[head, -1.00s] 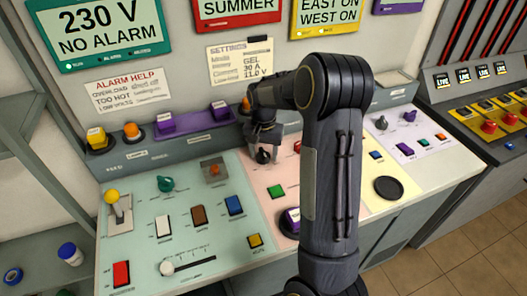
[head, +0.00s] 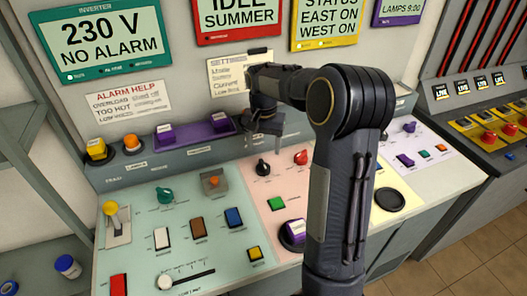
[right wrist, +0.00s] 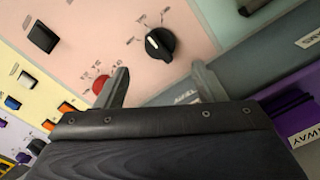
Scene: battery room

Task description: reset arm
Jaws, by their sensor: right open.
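My right gripper (head: 265,140) is open and empty. It hangs above the back edge of the pink panel section (head: 275,185), behind and above a black rotary knob (head: 263,167). In the right wrist view the two fingers (right wrist: 160,85) stand apart with nothing between them. The black knob (right wrist: 160,43) lies beyond the fingertips, clear of them, and the red knob (right wrist: 101,84) shows beside one finger. In the head view the red knob (head: 301,157) is right of the black one. My right arm hides part of the panel's right side. My left gripper is not in view.
The green section (head: 140,250) on the left holds a yellow-topped lever (head: 111,209), several rockers and a slider (head: 187,278). Purple switches (head: 179,132) line the raised back ledge. Inverter and status signs hang on the wall. Another console (head: 495,120) stands right.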

